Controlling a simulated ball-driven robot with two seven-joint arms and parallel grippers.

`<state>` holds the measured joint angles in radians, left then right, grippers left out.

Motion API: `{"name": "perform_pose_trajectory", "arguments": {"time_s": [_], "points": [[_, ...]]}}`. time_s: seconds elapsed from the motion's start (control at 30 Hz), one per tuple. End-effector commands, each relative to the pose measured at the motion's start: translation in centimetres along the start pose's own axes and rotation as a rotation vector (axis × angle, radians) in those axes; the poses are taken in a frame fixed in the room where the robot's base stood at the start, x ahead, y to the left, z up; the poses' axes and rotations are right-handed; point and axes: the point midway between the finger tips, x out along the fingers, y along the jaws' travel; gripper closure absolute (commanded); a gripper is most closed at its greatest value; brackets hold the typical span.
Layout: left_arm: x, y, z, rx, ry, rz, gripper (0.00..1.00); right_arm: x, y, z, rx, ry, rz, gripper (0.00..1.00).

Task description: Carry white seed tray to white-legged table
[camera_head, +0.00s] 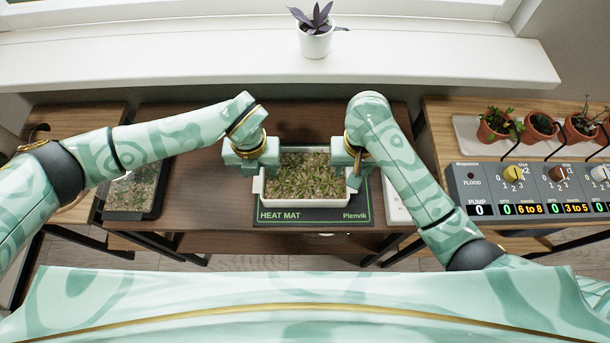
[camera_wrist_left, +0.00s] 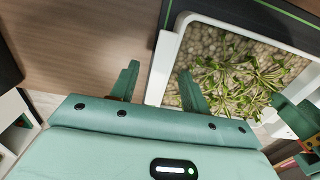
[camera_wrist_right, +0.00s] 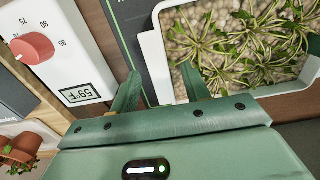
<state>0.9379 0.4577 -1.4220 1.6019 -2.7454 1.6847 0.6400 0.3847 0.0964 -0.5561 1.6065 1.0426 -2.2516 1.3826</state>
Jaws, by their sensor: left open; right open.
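The white seed tray (camera_head: 305,202), full of small seedlings, sits on the black heat mat (camera_head: 315,217) on the dark brown table. My left gripper (camera_head: 256,172) is open at the tray's left end. In the left wrist view its fingers (camera_wrist_left: 158,88) stand on either side of the tray's end wall (camera_wrist_left: 163,60). My right gripper (camera_head: 352,172) is open at the right end. In the right wrist view its fingers (camera_wrist_right: 160,90) stand either side of the other end wall (camera_wrist_right: 153,60). I cannot make out a white-legged table for certain.
A dark tray of seedlings (camera_head: 133,192) stands at the left. A white thermostat (camera_wrist_right: 55,48) with a red knob lies right of the mat. On the right are a pump control panel (camera_head: 530,190) and several terracotta pots (camera_head: 540,127). A windowsill (camera_head: 200,60) runs behind.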

Motion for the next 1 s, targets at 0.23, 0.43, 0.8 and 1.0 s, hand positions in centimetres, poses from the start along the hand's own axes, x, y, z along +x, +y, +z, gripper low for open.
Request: {"name": "perform_pose_trajectory", "arguments": {"time_s": [0.23,0.43,0.8,1.0], "points": [[0.3,0.0,0.0,0.001,-0.001,0.0,0.54,0.3,0.0,0.0,-0.001,0.002,0.0,0.54],[0.3,0.0,0.0,0.001,-0.001,0.0,0.81,0.3,0.0,0.0,-0.001,0.001,0.0,0.81],[0.2,0.0,0.0,0.001,-0.002,0.0,1.0,0.1,0.0,-0.1,0.0,0.002,0.0,1.0],[-1.4,0.0,0.1,0.001,-0.01,0.0,1.0,-1.4,0.0,-0.1,0.0,0.011,0.0,1.0]]}}
